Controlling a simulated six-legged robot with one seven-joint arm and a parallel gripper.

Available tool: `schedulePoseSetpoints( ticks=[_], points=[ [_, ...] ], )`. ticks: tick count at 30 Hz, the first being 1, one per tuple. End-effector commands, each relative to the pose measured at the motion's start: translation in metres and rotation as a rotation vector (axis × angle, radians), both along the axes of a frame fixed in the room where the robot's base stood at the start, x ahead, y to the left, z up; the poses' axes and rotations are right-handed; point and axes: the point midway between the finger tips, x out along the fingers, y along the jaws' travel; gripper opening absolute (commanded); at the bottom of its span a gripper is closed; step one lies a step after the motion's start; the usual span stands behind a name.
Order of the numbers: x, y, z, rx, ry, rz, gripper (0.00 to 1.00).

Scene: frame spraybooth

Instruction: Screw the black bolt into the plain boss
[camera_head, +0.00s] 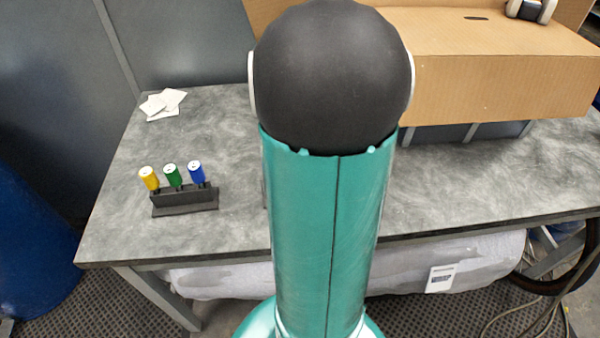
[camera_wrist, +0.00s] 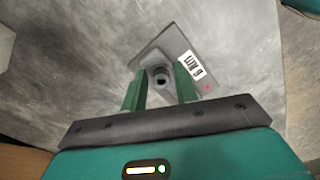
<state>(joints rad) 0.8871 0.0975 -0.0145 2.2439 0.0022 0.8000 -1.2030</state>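In the wrist view, my gripper (camera_wrist: 162,72) has its two green fingers well apart. Between and beyond them, a grey plate (camera_wrist: 178,40) lies on the table. A short round boss (camera_wrist: 160,76) with a dark hole stands on the plate, and I see a gap on either side of it to the fingers. A white label (camera_wrist: 197,69) with black print and a small red mark lie on the plate's right side. I cannot make out a black bolt in either view. In the head view my own arm hides the middle of the table, the plate and my gripper.
The grey table (camera_head: 480,185) holds a black rack (camera_head: 185,201) with yellow, green and blue-handled tools at the left. White papers (camera_head: 163,104) lie at the back left. A large cardboard box (camera_head: 490,80) stands at the back right. The table's front right is clear.

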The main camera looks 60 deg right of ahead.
Motion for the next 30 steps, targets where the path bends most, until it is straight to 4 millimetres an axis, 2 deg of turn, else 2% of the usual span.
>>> schedulePoseSetpoints(
  ticks=[8,15,22,30],
  points=[
    [0.0005,-0.0009,0.0,0.0,0.0,0.15,0.29],
    [0.0017,-0.0022,0.0001,0.0,0.0,0.425,0.29],
    [0.002,-0.0028,0.0,0.0,0.0,0.542,0.29],
    [0.0036,-0.0036,-0.0001,0.0,0.0,0.841,0.29]
  ],
)
